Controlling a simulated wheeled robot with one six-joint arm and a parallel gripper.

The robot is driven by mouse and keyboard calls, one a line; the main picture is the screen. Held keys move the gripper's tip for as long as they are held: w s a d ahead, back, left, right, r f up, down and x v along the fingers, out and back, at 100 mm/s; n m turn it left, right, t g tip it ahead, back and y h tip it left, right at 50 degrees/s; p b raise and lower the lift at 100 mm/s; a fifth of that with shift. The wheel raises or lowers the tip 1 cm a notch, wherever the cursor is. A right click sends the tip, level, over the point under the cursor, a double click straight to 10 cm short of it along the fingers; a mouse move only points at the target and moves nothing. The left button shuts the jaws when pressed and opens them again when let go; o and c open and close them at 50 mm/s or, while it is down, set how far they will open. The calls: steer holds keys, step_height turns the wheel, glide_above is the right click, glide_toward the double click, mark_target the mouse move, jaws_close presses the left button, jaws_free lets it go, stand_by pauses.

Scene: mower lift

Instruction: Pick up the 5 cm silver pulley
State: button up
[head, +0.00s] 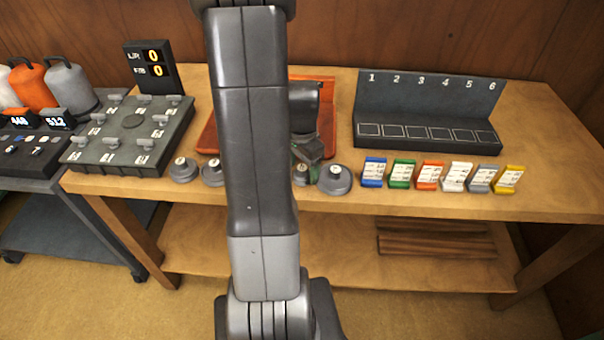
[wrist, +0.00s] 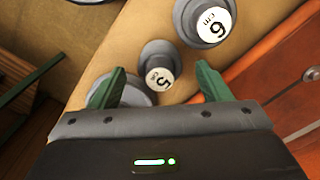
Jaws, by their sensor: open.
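The 5 cm silver pulley (wrist: 158,70) is a small grey disc with a hub and a white label reading 5 cm. It stands on the table between and ahead of my gripper's (wrist: 158,84) two green fingers in the wrist view. My gripper is open and empty. In the head view my gripper (head: 306,153) is just above the row of pulleys, and a small pulley (head: 301,174) there, probably the same one, is partly hidden by my arm.
A larger pulley marked 6 cm (wrist: 205,20) stands beyond it. Another large pulley (head: 335,180) sits close on the other side, partly under a finger in the wrist view. An orange tray (head: 323,92) lies behind. Coloured label blocks (head: 428,176) stand to the right.

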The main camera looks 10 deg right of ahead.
steer(key=shift+f, duration=0.6)
steer(key=c, duration=1.3)
steer(key=shift+o, duration=0.2)
steer(key=shift+r, duration=0.1)
